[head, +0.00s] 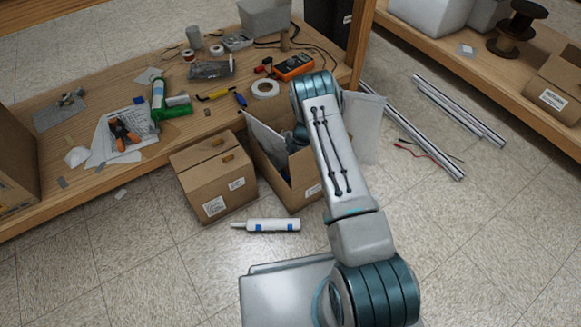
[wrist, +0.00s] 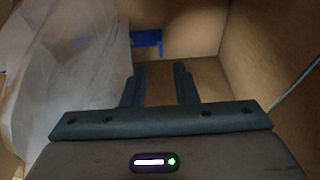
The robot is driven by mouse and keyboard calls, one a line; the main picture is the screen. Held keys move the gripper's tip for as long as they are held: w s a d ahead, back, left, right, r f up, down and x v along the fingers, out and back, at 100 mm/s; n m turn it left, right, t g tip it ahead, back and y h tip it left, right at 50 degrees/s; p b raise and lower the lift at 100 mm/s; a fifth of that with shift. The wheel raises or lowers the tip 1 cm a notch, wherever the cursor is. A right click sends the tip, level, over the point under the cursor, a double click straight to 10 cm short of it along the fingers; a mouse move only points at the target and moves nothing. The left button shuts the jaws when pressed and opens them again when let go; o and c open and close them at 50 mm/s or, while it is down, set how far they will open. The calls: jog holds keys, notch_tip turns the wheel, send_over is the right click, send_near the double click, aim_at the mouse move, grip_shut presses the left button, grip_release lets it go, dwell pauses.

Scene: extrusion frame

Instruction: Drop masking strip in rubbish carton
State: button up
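The rubbish carton (head: 309,190) is an open brown box on the floor at the front of the workbench; its inner wall (wrist: 265,55) fills much of the wrist view. My gripper (wrist: 159,70) points down into it, with fingers apart and nothing seen between them. A blue strip (wrist: 147,39), which looks like the masking strip, lies in the carton just beyond the fingertips, apart from them. Its left end is partly behind clear plastic. In the head view my arm hides the gripper and the strip.
Crumpled clear plastic (wrist: 70,60) fills the left of the carton. A closed carton (head: 213,180) stands close to its left, and a white cartridge (head: 266,225) lies in front. The workbench (head: 75,180) is behind, with tools on it. Metal profiles (head: 425,140) lie on the floor to the right.

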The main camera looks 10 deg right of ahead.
jog(key=shift+p+v, duration=0.5)
jog(key=shift+v, duration=1.45)
